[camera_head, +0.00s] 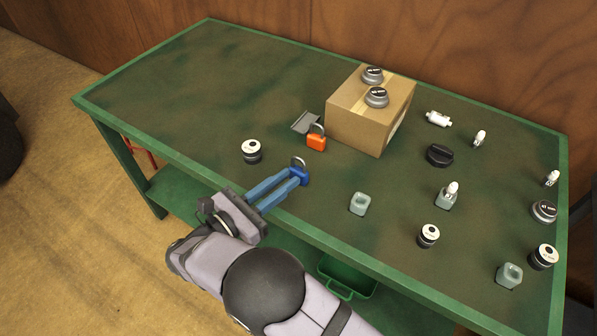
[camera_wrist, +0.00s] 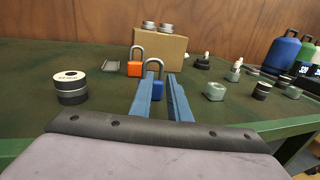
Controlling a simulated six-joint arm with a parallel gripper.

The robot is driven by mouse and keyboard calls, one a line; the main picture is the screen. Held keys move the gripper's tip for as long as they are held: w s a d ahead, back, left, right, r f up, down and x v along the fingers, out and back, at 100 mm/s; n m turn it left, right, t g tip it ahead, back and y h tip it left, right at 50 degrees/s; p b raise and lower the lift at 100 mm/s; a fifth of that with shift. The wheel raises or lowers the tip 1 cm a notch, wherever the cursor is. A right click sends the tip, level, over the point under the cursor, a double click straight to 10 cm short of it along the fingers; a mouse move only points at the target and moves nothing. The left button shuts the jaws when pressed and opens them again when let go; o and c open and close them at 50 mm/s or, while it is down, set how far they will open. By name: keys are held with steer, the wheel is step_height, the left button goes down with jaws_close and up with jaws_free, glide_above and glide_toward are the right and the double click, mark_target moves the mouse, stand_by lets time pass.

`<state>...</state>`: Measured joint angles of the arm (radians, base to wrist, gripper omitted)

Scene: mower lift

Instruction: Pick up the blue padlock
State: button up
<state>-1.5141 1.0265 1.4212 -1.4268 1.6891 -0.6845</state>
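The blue padlock (camera_head: 300,175) stands upright on the green table with its grey shackle up, near the front edge. My gripper (camera_head: 290,179) reaches over that edge, and its two blue fingers are parted, with their tips at the padlock. In the wrist view, the blue padlock (camera_wrist: 158,89) shows between the fingers of my gripper (camera_wrist: 161,86), its sides partly hidden by them. I cannot tell whether the fingertips touch it.
An orange padlock (camera_head: 316,143) and a grey flat piece (camera_head: 305,122) stand just behind. A cardboard box (camera_head: 362,121) with two grey-and-black pucks is farther back. The table's far left is clear.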

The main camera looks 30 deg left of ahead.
mark_target(303, 169)
steer(key=shift+p+x, duration=0.75)
steer(key=shift+x, duration=2.6)
steer(key=shift+s+d, duration=0.1)
steer(key=shift+d, duration=0.05)
steer(key=shift+c, duration=0.6)
jaws_close()
